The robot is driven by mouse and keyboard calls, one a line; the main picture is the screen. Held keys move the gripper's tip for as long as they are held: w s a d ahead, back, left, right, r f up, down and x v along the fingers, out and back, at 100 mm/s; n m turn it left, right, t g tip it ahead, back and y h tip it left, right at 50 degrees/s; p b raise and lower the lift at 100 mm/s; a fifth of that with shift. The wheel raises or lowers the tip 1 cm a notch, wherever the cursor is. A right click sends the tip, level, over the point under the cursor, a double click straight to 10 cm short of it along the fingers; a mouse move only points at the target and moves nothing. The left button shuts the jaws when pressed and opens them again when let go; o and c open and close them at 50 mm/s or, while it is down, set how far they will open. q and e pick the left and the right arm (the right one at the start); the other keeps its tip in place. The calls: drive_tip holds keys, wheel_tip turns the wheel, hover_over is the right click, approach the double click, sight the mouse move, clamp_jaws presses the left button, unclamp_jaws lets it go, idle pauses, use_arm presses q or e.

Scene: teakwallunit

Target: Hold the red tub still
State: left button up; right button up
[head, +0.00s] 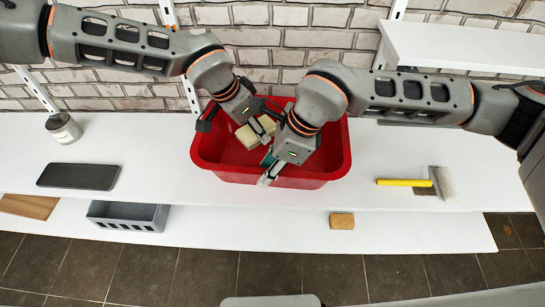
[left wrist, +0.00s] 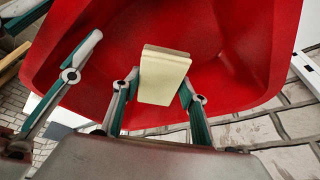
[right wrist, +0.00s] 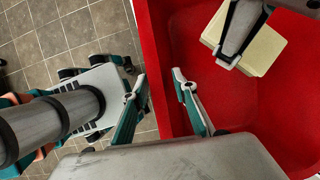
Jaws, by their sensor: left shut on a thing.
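The red tub (head: 337,160) stands on the white shelf and fills much of the left wrist view (left wrist: 235,50) and right wrist view (right wrist: 200,140). My left gripper (head: 260,130) is inside the tub, shut on a cream block (head: 245,136). The block (left wrist: 163,80) sits between its fingertips in the left wrist view. My right gripper (head: 268,172) is at the tub's front wall. In the right wrist view its fingers (right wrist: 159,80) are apart, one outside the wall and one inside. Whether either finger touches the wall is unclear. The arms partly hide the tub's inside.
A can (head: 63,129) and a dark slab (head: 79,176) are left on the shelf. A yellow-handled tool (head: 404,183) is right. Below are a grey crate (head: 127,215), a wooden board (head: 28,206) and a tan sponge (head: 342,221). A brick wall stands behind.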

drive_tip(key=shift+r, duration=0.35)
drive_tip(key=o, duration=1.1)
drive_tip(key=shift+v, duration=4)
